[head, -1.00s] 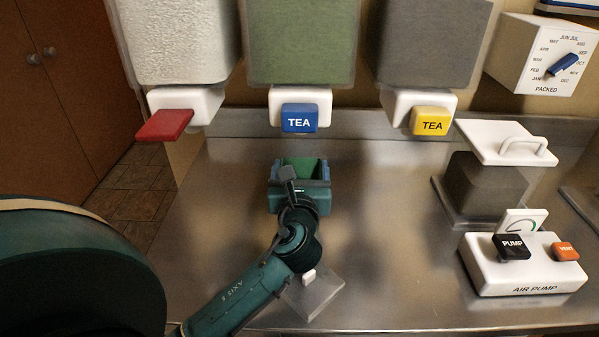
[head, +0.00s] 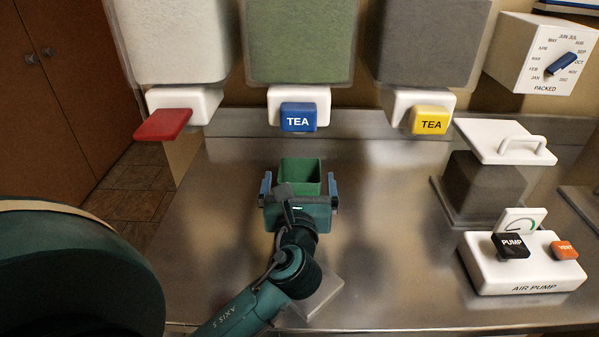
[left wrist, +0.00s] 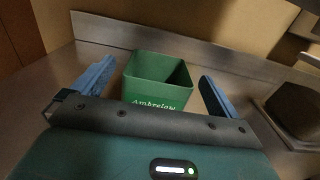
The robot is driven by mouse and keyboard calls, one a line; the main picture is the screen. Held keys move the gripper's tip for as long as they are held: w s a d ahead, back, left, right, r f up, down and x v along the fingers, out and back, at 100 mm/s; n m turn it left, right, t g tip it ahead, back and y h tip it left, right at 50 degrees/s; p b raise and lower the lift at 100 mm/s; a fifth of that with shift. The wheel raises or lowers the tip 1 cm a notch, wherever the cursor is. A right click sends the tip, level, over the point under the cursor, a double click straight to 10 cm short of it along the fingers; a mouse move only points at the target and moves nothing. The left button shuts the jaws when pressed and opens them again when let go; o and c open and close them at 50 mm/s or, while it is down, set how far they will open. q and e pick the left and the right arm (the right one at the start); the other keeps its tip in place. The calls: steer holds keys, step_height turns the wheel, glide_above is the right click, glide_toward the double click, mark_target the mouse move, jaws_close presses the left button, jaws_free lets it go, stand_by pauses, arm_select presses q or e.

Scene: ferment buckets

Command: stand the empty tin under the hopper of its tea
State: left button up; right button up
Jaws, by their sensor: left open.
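The empty green tin (head: 301,171) stands upright on the steel counter, below the middle hopper and a little in front of its spout. In the left wrist view the tin (left wrist: 157,84) has an open top and reads "Ambrelaw". The middle hopper (head: 301,40) holds green contents and has a blue TEA lever (head: 299,118). My left gripper (head: 299,186) is open, its blue fingers on either side of the tin. The left wrist view shows the gripper (left wrist: 158,88) with gaps between both fingers and the tin. My right gripper is not in view.
A hopper with white contents (head: 177,40) and a red lever (head: 163,124) is left; one with grey contents (head: 432,42) and a yellow TEA lever (head: 430,121) is right. A lidded dark canister (head: 484,187) and an air pump (head: 525,268) stand right. Counter between is clear.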

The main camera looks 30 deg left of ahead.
arm_select(q)
steer(key=v, duration=0.7)
steer(key=shift+s+d, duration=0.2)
steer(key=shift+s, duration=0.1)
